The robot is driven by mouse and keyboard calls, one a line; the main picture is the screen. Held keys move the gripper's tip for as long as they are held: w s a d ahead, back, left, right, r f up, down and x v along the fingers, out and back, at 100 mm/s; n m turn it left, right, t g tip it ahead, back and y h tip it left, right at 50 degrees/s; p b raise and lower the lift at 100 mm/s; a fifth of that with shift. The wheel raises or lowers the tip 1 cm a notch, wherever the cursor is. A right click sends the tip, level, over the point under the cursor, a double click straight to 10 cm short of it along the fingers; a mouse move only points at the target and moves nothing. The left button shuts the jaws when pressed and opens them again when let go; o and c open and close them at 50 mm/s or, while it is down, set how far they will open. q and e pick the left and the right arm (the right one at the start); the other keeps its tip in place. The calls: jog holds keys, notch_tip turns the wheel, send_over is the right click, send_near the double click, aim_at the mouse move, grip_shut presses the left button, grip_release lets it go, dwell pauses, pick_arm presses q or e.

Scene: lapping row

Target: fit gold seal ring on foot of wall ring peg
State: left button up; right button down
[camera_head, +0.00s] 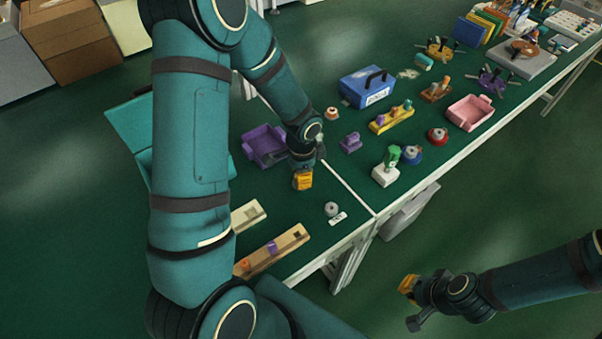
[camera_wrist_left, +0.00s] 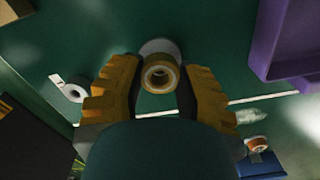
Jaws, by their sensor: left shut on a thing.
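My left gripper (camera_head: 303,180) hangs over the near bench, right of the purple bin. In the left wrist view its orange fingers (camera_wrist_left: 160,92) are shut on a gold ring (camera_wrist_left: 160,75), whose round opening faces the camera. A pale grey disc (camera_wrist_left: 160,47) shows behind the ring and is partly hidden by it; whether they touch, I cannot tell. I cannot make out the wall ring peg for certain. In the head view the fingers hide the held ring. My right gripper (camera_head: 410,286) is over the floor at lower right, away from the bench; its jaw gap is unclear.
A purple bin (camera_head: 265,147) stands left of my left gripper. A grey round part (camera_head: 331,209) and a white label (camera_head: 338,219) lie towards the front edge. Two slotted trays (camera_head: 272,250) (camera_head: 247,217) lie at lower left. A white block with a green part (camera_head: 386,175) stands right.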

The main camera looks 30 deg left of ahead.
pick_arm(q)
jog(key=shift+f+b, duration=0.6)
jog(key=shift+f, duration=0.1)
